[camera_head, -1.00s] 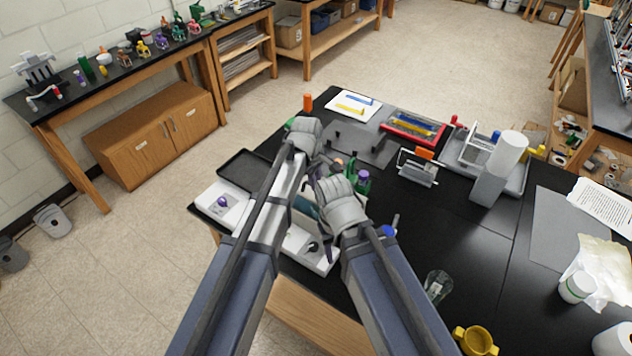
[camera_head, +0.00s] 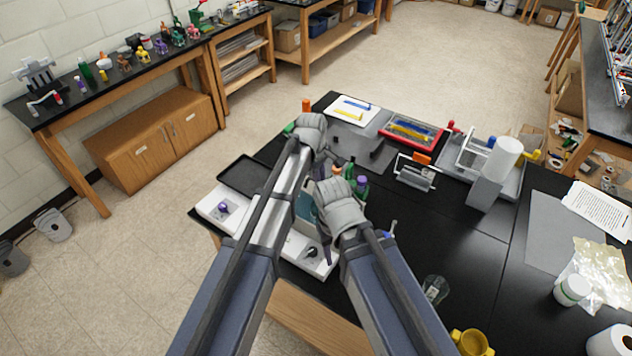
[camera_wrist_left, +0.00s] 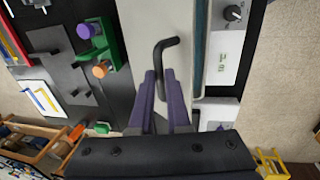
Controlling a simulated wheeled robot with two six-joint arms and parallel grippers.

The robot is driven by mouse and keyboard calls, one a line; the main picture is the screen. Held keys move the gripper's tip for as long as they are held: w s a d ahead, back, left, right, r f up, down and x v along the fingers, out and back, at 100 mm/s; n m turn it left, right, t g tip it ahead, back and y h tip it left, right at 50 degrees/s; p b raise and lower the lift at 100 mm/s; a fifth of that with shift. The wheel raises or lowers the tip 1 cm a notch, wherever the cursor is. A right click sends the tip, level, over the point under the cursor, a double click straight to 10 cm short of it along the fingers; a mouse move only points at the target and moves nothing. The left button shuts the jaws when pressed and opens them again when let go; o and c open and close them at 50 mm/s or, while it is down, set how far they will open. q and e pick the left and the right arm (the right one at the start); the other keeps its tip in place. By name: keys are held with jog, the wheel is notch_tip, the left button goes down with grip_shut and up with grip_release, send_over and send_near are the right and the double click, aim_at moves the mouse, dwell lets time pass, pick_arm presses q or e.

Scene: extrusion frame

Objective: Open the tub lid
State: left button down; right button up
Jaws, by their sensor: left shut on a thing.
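The tub is a white box under my two arms; its front panel (camera_head: 297,247) with a black knob shows in the head view. In the left wrist view the panel (camera_wrist_left: 225,65) with the knob is at right. The pale lid (camera_wrist_left: 138,25) lies left of it, with a teal strip (camera_wrist_left: 201,45) along its edge; I cannot tell how far it is raised. My left gripper (camera_wrist_left: 167,85) is shut on the black bent handle (camera_wrist_left: 165,50) on the lid. My right gripper (camera_head: 328,248) hangs over the tub's near right side, its fingers mostly hidden.
Bottles (camera_head: 361,186) stand in a green rack right behind the tub. A black tray (camera_head: 240,172) lies left. A grey mat (camera_head: 350,143) and a red-rimmed tray (camera_head: 412,133) lie farther back. A glass flask (camera_head: 435,289) stands at right. The black tabletop (camera_head: 455,235) is bare in the middle.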

pick_arm(q)
jog(key=w+d+r+p, duration=0.2)
jog(key=w+d, duration=0.2)
jog(key=w, duration=0.3)
jog(key=shift+d+r, duration=0.25)
jog(key=shift+d, duration=0.1)
jog(key=c, duration=0.9)
grip_release()
jog(key=shift+s, duration=0.1)
